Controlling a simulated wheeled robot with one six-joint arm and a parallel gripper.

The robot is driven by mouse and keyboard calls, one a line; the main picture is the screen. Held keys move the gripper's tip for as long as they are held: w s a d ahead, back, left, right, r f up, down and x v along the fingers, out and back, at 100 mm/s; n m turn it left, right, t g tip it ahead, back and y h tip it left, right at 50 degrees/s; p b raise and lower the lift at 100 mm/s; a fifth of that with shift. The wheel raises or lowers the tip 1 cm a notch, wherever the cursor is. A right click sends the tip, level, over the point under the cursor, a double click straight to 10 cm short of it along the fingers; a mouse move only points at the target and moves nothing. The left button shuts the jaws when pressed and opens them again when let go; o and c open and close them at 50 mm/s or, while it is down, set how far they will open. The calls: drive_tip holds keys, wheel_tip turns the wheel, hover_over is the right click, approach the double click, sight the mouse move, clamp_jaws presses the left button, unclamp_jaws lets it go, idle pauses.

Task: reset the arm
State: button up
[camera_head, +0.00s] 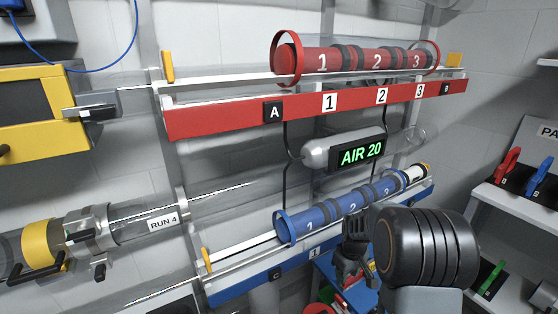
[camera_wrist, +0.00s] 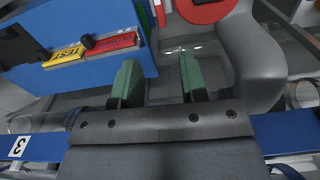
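My gripper (camera_head: 350,268) shows as a dark shape in the head view, in front of the right half of the lower blue rail (camera_head: 240,289). In the wrist view my gripper (camera_wrist: 160,80) has two green fingers standing well apart, with nothing held between them. The large black ribbed joint and grey link to the right in the head view are my arm. They hide the right part of the lower rail and what lies behind it.
Blue numbered carriers (camera_head: 330,215) lie on the lower rail, red ones (camera_head: 350,58) on the upper red rail (camera_head: 230,116). An AIR 20 display (camera_head: 361,153) hangs between. In the wrist view, a blue box (camera_wrist: 100,62) with a yellow TEST label (camera_wrist: 65,56) is close to the left finger.

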drive_tip(key=s+a+r+m+t+p, duration=0.1)
drive_tip(key=s+a+r+p, duration=0.2)
drive_tip(key=r, duration=0.8)
drive_tip(key=s+a+r+m+t+p, duration=0.1)
drive_tip(key=s+a+r+p, duration=0.2)
drive_tip(key=s+r+p, duration=0.5)
drive_tip(key=s+a+r+m+t+p, duration=0.1)
drive_tip(key=s+r+p, duration=0.4)
drive_tip(key=r, duration=0.9)
drive_tip(key=a+m+p, duration=0.1)
drive_tip(key=a+p, duration=0.1)
drive_tip(key=p, duration=0.1)
drive_tip(key=shift+s+a+r+t, duration=0.15)
drive_tip(key=shift+a+r+t, duration=0.05)
drive_tip(key=shift+r+t, duration=0.1)
